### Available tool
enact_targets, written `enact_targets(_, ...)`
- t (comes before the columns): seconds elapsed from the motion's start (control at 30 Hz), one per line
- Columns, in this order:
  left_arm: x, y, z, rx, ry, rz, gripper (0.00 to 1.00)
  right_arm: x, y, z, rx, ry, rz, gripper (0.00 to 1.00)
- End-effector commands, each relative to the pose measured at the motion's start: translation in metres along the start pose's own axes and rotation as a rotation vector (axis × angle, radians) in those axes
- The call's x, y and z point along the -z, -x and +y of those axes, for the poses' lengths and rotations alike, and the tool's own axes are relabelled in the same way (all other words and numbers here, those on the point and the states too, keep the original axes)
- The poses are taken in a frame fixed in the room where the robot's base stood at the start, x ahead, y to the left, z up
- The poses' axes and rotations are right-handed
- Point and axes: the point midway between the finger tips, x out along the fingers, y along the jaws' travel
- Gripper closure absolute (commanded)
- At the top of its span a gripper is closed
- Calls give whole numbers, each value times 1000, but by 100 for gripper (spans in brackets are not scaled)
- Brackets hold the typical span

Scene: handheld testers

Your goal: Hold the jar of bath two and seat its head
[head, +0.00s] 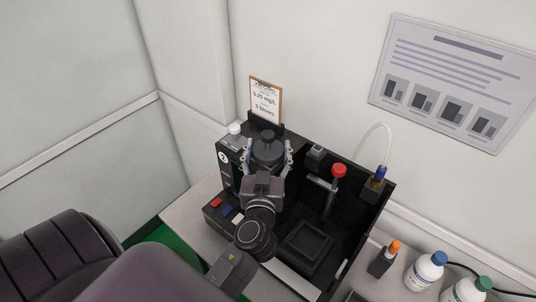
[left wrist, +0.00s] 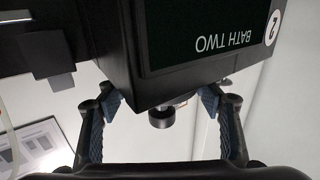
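My left gripper (head: 268,147) reaches over the dark tester case, its fingers spread to either side of a dark round part (head: 267,154) with a raised knob. I cannot tell whether this is the jar or its head. In the left wrist view the fingers of my left gripper (left wrist: 160,103) are wide apart. A small black cylinder (left wrist: 161,117) shows between them, below the panel labelled BATH TWO (left wrist: 235,45). No clear contact with the fingers shows. My right gripper is not in view.
A red-topped handle (head: 338,171) and a blue-capped fitting with a tube (head: 380,173) stand right of my arm. A clipboard card (head: 265,100) stands behind. An orange-capped item (head: 383,260) and white bottles (head: 425,270) are at lower right.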

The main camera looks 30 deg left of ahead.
Motion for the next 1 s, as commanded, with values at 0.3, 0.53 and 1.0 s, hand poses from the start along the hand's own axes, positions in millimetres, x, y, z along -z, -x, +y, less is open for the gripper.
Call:
enact_targets(0.3, 1, 0, 0, 0, 0, 2, 74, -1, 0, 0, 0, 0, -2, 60)
enact_targets(0.53, 2, 0, 0, 0, 0, 2, 74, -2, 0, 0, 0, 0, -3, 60)
enact_targets(1.0, 67, 0, 0, -1, 7, 9, 74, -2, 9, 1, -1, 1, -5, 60)
